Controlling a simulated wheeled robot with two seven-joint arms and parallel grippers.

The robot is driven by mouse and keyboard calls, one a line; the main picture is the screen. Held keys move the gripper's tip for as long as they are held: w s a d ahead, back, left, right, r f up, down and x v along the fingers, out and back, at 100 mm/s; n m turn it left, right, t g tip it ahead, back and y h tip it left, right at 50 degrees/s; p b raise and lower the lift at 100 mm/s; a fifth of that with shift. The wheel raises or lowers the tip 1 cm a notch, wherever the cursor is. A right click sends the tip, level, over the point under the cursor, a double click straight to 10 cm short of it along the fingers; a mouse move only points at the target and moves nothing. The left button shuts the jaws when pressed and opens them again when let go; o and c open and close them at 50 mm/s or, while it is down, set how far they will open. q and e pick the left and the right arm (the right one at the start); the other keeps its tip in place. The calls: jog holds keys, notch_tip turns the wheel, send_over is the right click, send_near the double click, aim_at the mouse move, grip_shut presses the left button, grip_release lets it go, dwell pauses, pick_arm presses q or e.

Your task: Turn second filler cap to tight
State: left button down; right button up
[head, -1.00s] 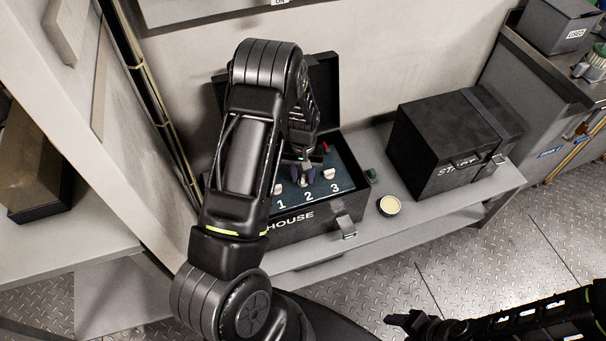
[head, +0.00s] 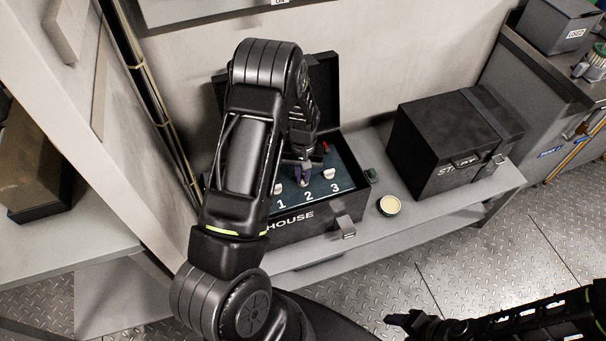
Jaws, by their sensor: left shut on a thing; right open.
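The open black case (head: 288,229) marked HOUSE stands on the grey bench, with a dark blue panel inside numbered 1, 2 and 3. The first cap (head: 278,188) and third cap (head: 330,174) are pale and stand beside their numbers. My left gripper (head: 304,177) reaches down from above and is shut at the second filler cap, above the number 2. Its dark purple fingers hide most or all of that cap. My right gripper (head: 402,320) is low in the picture over the floor, well apart from the case; it is open and holds nothing visible.
A closed black box (head: 440,150) stands further right. The case's raised lid (head: 324,95) is behind my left arm. The bench front is clear.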

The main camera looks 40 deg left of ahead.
pick_arm(q)
jog(key=shift+m, duration=0.3)
jog(key=shift+f+m+b, duration=0.15)
jog(key=shift+m+b, duration=0.95)
jog(key=m+b, duration=0.2)
jog(key=m, duration=0.1)
jog(key=shift+m, duration=0.3)
jog(key=m+b, duration=0.1)
jog(key=m, duration=0.2)
jog(key=shift+m, duration=0.3)
jog(key=shift+m+b, duration=0.6)
jog(key=shift+m, duration=0.8)
jog(key=c, duration=1.5)
grip_release()
jog(key=shift+r, duration=0.2)
